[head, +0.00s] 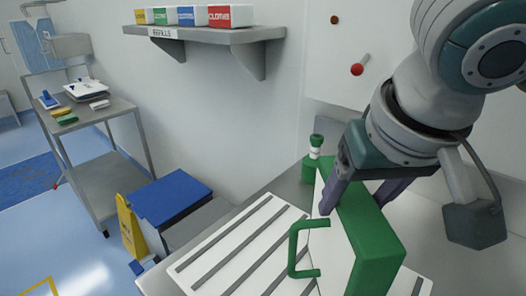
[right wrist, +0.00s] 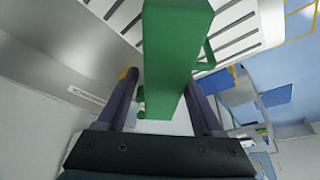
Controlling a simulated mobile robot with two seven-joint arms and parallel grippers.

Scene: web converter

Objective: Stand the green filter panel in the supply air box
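The green filter panel (head: 374,250) has a thick green edge, a white face and a green handle (head: 293,250). It stands on edge at the lower right of the head view, its lower part cut off. My right gripper (head: 358,204) is over its top edge, one finger on each side. In the right wrist view the panel (right wrist: 178,45) lies between the fingers (right wrist: 172,78). A narrow gap seems to show beside one finger; whether they press on it is unclear. I cannot clearly identify the supply air box. My left gripper is not in view.
A white slatted surface (head: 222,240) lies left of the panel. A green bottle-like object (head: 316,146) is behind it. A red-knobbed lever (head: 357,69) is on the wall panel. A blue-lidded bin (head: 172,196), yellow sign (head: 130,228), cart (head: 110,108) and shelf (head: 205,34) are at the left.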

